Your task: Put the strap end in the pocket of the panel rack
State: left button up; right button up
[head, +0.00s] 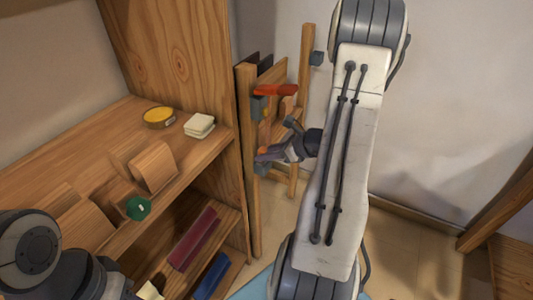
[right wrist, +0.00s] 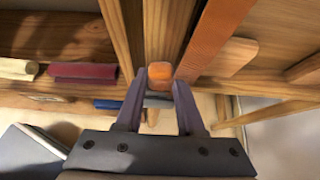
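The panel rack (head: 247,160) is a wooden frame with upright posts beside the shelf unit, and its post (right wrist: 168,28) shows in the right wrist view. A small orange piece (right wrist: 160,74), which looks like the strap end, fills the gap between the fingertips of my right gripper (right wrist: 160,82). In the head view my right gripper (head: 266,155) is at the rack's front post, with a bit of orange at its tips. A grey holder (head: 262,168), perhaps the pocket, sits just below and shows behind the fingers (right wrist: 158,100). My left gripper is out of view.
A red-orange piece (head: 275,90) lies above another grey holder (head: 258,107) higher on the rack. The shelf unit (head: 75,140) at left carries a yellow tin (head: 159,117), pale square pads (head: 199,126) and a green round item (head: 138,208). Maroon (head: 193,239) and blue (head: 211,277) items lie below.

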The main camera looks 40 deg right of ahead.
jog(key=o, duration=0.4)
jog(key=shift+r, duration=0.1)
